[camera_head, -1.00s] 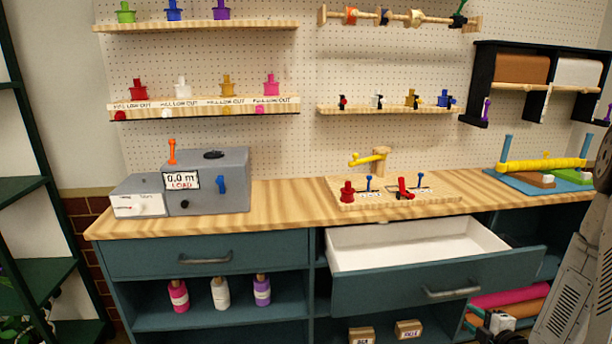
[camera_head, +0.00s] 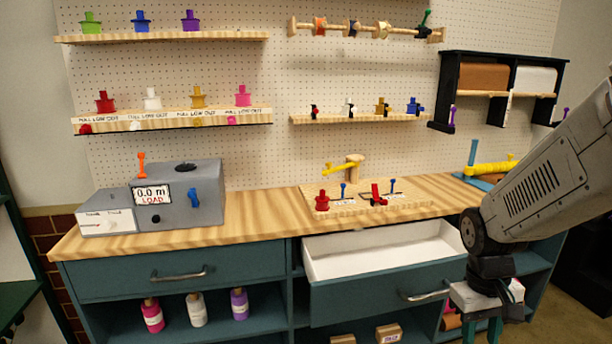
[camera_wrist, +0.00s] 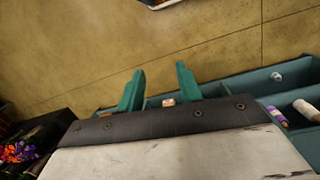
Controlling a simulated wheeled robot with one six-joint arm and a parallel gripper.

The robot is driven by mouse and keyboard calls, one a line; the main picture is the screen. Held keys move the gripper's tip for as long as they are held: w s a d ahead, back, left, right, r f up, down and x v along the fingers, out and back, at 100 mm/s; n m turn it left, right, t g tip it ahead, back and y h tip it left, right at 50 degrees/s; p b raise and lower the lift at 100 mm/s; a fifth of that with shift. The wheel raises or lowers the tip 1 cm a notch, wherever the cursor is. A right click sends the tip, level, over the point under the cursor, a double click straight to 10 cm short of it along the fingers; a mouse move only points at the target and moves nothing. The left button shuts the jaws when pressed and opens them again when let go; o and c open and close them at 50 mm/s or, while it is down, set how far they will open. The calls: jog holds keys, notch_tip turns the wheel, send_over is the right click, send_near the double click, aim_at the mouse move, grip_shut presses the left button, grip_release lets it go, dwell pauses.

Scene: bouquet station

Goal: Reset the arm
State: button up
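My arm shows at the right of the head view. My gripper (camera_head: 482,330) hangs low in front of the right part of the bench, with its green fingers cut off by the bottom edge. In the wrist view my gripper (camera_wrist: 160,88) has its two green fingers spread apart with nothing between them. Beyond the fingertips is bare floor (camera_wrist: 120,40).
An open, empty white-lined drawer (camera_head: 380,250) juts from the bench just left of my gripper. The wooden worktop (camera_head: 260,215) carries a grey load box (camera_head: 180,195) and a pegged board (camera_head: 365,200). Bottles (camera_head: 197,310) stand on a lower shelf.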

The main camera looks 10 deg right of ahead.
jog(key=s+a+r+t, duration=0.1)
jog(key=s+a+r, duration=0.2)
jog(key=a+r, duration=0.3)
jog(key=s+a+r+n+t, duration=0.1)
jog(key=s+a+r+t, duration=0.1)
jog(key=s+a+r, duration=0.2)
notch_tip(320, 180, up, 4)
jog(key=a, duration=0.2)
jog(key=shift+s+a+y, duration=0.15)
jog(key=shift+a+y, duration=0.15)
jog(key=shift+y, duration=0.1)
jog(key=shift+s, duration=0.1)
